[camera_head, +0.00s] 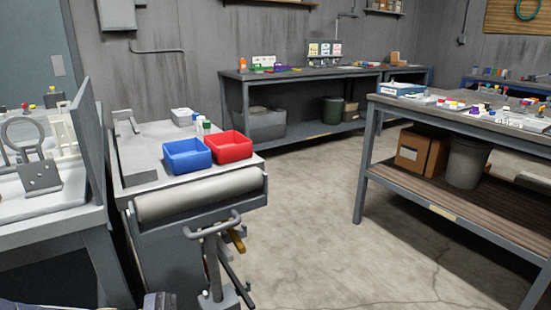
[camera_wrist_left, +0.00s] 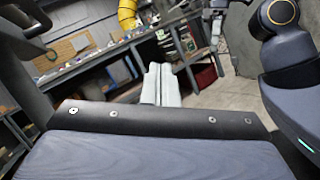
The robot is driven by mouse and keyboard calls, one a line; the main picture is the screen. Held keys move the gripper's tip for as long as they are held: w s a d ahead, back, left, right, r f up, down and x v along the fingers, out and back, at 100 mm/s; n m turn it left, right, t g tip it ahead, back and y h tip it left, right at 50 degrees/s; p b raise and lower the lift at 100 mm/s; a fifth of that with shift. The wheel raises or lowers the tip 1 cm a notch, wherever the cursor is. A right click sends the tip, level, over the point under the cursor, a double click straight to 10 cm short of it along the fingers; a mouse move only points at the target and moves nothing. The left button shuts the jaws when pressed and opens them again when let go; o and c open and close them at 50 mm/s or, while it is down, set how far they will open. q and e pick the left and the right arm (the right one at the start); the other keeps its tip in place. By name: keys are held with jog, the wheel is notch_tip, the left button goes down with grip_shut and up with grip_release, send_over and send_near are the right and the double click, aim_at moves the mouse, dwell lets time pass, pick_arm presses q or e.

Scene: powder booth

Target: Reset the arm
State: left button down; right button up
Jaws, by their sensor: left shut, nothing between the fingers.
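My left gripper (camera_wrist_left: 160,84) shows in the left wrist view as two pale grey fingers side by side at the picture's middle. It is shut and empty, and it points out into the room with no object at its tips. The head view does not show either gripper. My right gripper is in neither view. Dark rounded links at the right of the left wrist view look like parts of my own body.
A blue bin (camera_head: 187,157) and a red bin (camera_head: 230,147) stand on a grey cart with a roller (camera_head: 200,196). A workbench (camera_head: 455,118) stands at right, another (camera_head: 290,74) along the back wall. The concrete floor (camera_head: 320,215) between is clear.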

pick_arm(q)
jog(key=s+d+f+m+g+y, duration=0.25)
jog(key=s+m+y, duration=0.25)
jog(key=s+y, duration=0.4)
jog(key=s+a+f+m+t+y, duration=0.1)
jog(key=s+a+m+t+y, duration=0.35)
jog(key=a+t+y, duration=0.3)
notch_tip(320, 180, up, 30)
jog(key=p, duration=2.9)
jog(key=shift+w+a+m+t+y+p, duration=0.25)
jog(key=shift+m+t+y+p, duration=0.1)
jog(key=shift+y+p, duration=0.1)
jog(key=shift+f, duration=0.2)
